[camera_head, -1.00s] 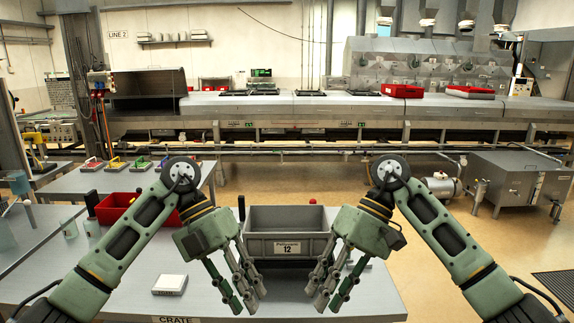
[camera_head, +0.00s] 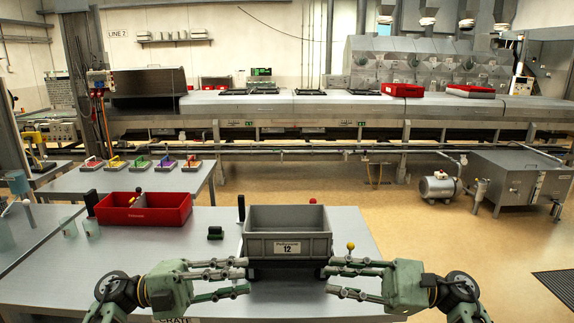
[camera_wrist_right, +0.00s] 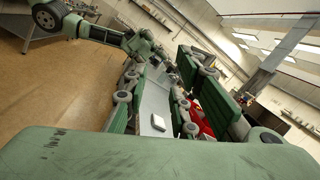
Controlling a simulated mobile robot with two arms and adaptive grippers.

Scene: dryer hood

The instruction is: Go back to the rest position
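My left gripper (camera_head: 246,278) comes in at the lower left of the head view. Its fingers point right, spread apart with nothing between them. My right gripper (camera_head: 330,279) mirrors it from the right, fingers pointing left, also open and empty. The right gripper's spread fingers also show in the right wrist view (camera_wrist_right: 165,100). The fingertips of both are near the lower front corners of a grey crate (camera_head: 288,248) labelled 12; I cannot tell whether they touch it. The crate is upright at the work table (camera_head: 215,262).
A red divided bin (camera_head: 145,216) stands at the table's left rear. A small green item (camera_head: 215,233) lies left of the crate. A white block (camera_wrist_right: 158,122) shows on the table in the wrist view. A second table behind holds several coloured-handled items. Open floor (camera_head: 420,230) lies right.

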